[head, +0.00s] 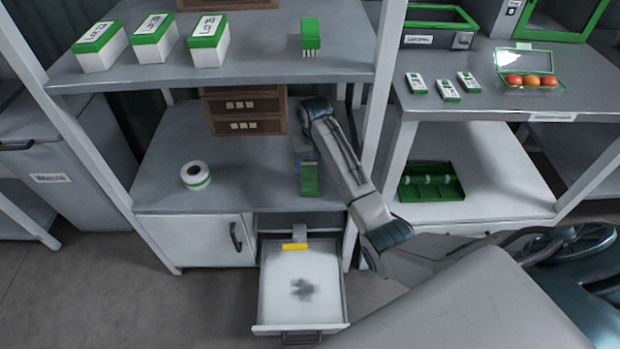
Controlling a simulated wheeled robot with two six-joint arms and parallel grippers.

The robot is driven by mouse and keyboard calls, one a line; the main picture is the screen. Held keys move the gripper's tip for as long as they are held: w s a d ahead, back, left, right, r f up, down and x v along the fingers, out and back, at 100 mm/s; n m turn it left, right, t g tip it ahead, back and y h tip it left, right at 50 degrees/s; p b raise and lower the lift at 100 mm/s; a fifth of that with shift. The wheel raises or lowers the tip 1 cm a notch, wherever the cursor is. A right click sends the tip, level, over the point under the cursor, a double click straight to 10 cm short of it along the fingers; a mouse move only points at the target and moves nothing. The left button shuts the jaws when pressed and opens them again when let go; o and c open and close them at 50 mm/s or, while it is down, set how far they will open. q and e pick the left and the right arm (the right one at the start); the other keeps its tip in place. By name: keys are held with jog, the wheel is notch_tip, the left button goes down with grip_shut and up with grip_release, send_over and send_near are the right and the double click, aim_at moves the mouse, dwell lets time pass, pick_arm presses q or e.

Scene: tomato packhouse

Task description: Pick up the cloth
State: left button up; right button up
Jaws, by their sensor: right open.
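A small flat yellow piece (294,246), which looks like the cloth, lies at the back of the open drawer (262,329). A small grey block (300,233) stands right behind it. My right arm comes in from the right, and its forearm reaches up over the middle shelf. My right gripper (305,157) is by the shelf beyond the drawer, apart from the yellow piece. It is open; its fingers are mostly hidden by my forearm and hard to make out. My left gripper is not in view.
A blurred dark patch (302,289) shows on the drawer's white bottom. A tape roll (196,175), a green block (310,181) and brown drawers (245,112) stand on the middle shelf (240,190). White-green boxes (208,40) stand above. The shelf edge overhangs the drawer's back.

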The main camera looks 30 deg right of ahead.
jog(key=w+r, duration=0.3)
jog(key=w, duration=0.1)
send_over(310, 174)
jog(key=shift+m, duration=0.4)
notch_tip(310, 174, down, 5)
jog(key=shift+d+r+b, duration=0.1)
jog(key=shift+r+b, duration=0.05)
jog(key=shift+b, duration=0.2)
jog(key=shift+f, duration=0.6)
notch_tip(310, 174, down, 4)
jog(key=shift+r+b, duration=0.2)
jog(key=shift+b, duration=0.25)
jog(key=shift+f, duration=0.55)
jog(key=c, duration=1.1)
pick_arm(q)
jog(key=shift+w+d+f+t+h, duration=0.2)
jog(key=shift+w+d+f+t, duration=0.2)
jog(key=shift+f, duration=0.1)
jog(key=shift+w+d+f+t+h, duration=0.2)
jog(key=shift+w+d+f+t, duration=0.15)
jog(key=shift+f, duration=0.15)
pick_arm(e)
jog(key=shift+r, duration=0.15)
